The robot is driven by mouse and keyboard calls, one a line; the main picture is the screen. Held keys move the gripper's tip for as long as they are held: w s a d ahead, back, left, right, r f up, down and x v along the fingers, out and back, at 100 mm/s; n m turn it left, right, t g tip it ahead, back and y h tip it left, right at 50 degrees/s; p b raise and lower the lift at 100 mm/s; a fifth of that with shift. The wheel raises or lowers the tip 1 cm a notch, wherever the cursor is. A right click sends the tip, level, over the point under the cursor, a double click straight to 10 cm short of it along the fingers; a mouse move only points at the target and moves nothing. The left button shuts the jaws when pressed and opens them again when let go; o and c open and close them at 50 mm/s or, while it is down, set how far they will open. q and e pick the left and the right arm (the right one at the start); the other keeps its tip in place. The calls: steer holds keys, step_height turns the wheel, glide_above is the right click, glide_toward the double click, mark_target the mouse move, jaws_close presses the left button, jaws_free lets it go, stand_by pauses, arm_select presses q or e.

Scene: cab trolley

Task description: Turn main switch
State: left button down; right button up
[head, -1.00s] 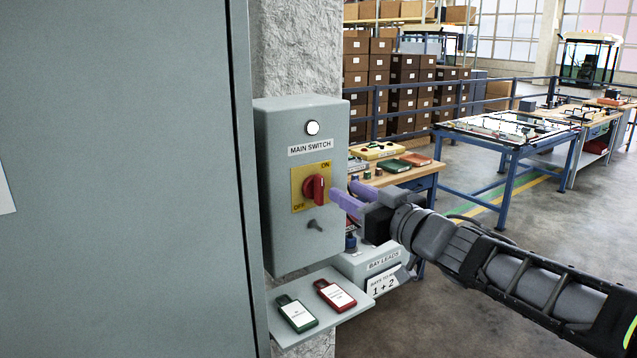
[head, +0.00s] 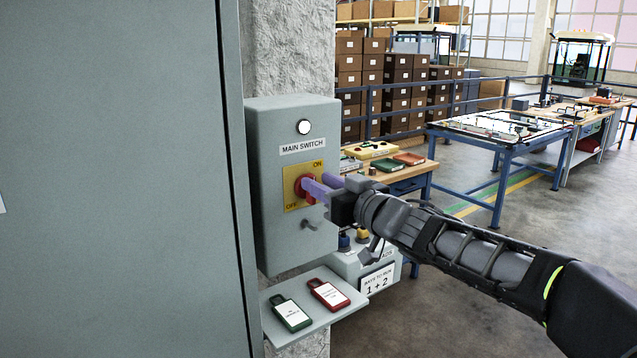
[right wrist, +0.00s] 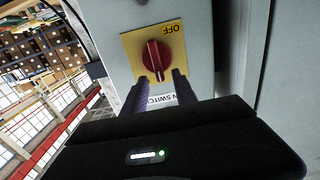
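The main switch is a red rotary knob (head: 299,188) on a yellow plate (head: 291,201) marked ON at upper right and OFF at lower left. It sits on a grey box labelled MAIN SWITCH (head: 290,230). In the right wrist view the knob (right wrist: 156,55) shows upside down, its raised grip running nearly upright. My right gripper (head: 314,189) points at the knob, its purple fingers partly covering it. In the right wrist view its fingers (right wrist: 156,84) are apart, with the tips at the knob's near edge. Contact cannot be told. My left gripper is out of view.
A white round lamp (head: 304,127) is above the switch and a grey hasp (head: 311,223) below. A large grey cabinet (head: 110,180) stands left.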

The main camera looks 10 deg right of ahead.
steer(key=shift+w+a, duration=0.25)
steer(key=shift+w, duration=0.35)
jaws_close()
